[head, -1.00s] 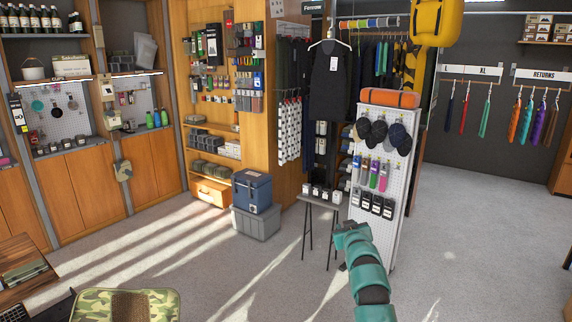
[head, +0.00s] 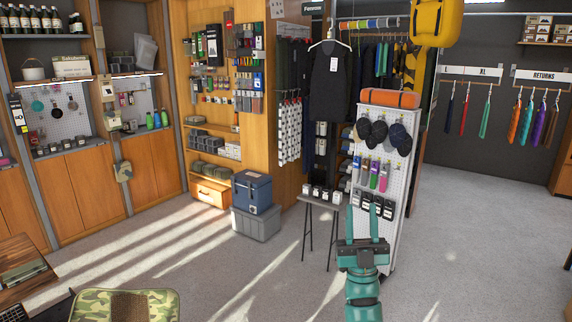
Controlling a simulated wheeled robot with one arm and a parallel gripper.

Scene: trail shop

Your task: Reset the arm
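My gripper (head: 363,226) shows in the head view at the end of my teal and black arm, low and right of centre. I cannot tell how far the fingers are from the stand.
A small table (head: 320,203) with boxed items stands left of the gripper. A blue cooler (head: 252,192) sits on a grey bin (head: 256,224). A camouflage seat (head: 160,305) is at front left. Grey floor (head: 480,230) is clear at right and centre left.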

